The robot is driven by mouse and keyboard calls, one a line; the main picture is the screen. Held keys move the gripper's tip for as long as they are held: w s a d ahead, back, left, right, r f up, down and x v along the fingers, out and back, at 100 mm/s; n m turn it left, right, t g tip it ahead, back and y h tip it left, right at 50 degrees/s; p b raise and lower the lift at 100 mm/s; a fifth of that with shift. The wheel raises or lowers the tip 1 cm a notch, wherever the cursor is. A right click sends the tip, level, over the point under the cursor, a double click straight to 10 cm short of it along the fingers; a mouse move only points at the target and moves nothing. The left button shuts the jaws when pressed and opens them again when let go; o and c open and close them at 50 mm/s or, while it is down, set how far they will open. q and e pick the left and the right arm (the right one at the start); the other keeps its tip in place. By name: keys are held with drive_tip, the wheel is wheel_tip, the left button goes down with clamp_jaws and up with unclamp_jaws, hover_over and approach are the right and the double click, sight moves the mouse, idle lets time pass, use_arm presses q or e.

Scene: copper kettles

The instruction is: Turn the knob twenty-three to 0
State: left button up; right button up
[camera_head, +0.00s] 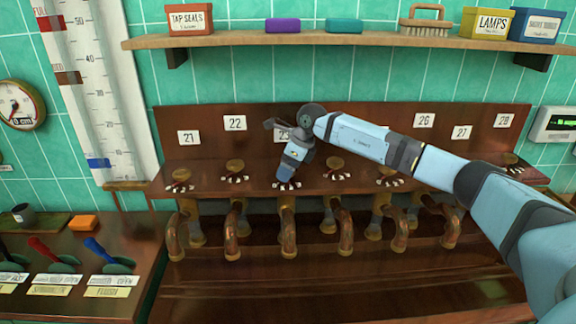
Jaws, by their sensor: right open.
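The number plate (281,133) for twenty-three is on the upright wooden back panel, partly covered by my arm. Below it, a white dial scale with dark and red marks (288,186) shows on the wooden ledge. My right gripper (285,179) points down over this scale, directly above the spot where the knob sits. The knob itself is hidden behind the gripper, so its setting and any contact cannot be told. The gripper's fingers are too small to make out clearly, but they are open. My left gripper is out of view.
Similar brass knobs stand close on both sides: one under plate 22 (235,165) and one to the right (336,163). Curved copper spouts (288,232) hang below the ledge. A shelf (350,38) with boxes runs above. Levers (100,251) are at the lower left.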

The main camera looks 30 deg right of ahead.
drive_tip(key=shift+f, duration=0.15)
drive_tip(key=c, duration=0.9)
